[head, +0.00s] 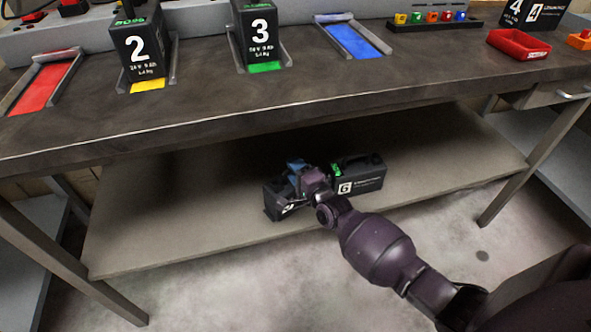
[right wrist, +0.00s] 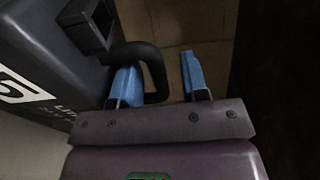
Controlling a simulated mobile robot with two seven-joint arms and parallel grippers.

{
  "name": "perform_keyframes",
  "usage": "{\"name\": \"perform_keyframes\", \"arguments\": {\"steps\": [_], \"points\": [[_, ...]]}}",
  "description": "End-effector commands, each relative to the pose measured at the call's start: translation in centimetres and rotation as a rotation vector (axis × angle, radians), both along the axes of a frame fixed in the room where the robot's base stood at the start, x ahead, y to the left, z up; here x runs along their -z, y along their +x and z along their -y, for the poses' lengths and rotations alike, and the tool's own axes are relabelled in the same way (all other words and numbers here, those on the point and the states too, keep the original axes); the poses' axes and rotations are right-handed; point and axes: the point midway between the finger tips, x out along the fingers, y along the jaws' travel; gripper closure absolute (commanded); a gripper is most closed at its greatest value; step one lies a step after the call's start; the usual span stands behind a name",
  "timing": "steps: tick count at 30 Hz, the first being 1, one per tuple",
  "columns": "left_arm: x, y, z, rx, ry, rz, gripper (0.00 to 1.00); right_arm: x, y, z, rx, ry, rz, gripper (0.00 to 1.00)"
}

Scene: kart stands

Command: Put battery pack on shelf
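A black battery pack (head: 274,205) stands on the lower shelf (head: 180,215). Its label is partly hidden in the head view; the right wrist view shows part of a white label that looks like a 5 on the dark pack (right wrist: 60,60). My right gripper (head: 295,166) is over this pack. In the right wrist view its blue fingers (right wrist: 160,83) are apart, with the pack's black handle loop (right wrist: 150,62) between them, close to the left finger. I see no grip on the handle. My left gripper is not in view.
Battery pack 6 (head: 360,174) stands just right on the same shelf. Packs 2 (head: 141,45) and 3 (head: 260,35) stand in slots on the bench top (head: 200,100). Red (head: 45,85) and blue (head: 355,40) slots are empty. The shelf's left part is clear.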

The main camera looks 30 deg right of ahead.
Motion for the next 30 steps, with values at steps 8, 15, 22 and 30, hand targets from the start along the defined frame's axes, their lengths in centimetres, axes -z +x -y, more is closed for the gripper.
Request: {"name": "perform_keyframes", "arguments": {"steps": [8,15,22,30], "points": [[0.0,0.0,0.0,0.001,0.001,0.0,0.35,0.0,0.0,0.0,0.0,0.0,-0.001,0.59],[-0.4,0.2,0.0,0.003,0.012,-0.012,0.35,-0.4,-1.9,0.1,0.001,0.0,0.001,0.59],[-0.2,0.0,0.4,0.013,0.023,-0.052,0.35,-0.5,-5.8,0.2,0.0,0.001,0.001,0.59],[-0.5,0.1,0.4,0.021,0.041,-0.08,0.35,-0.3,-10.0,0.4,0.001,0.0,0.001,0.59]]}}
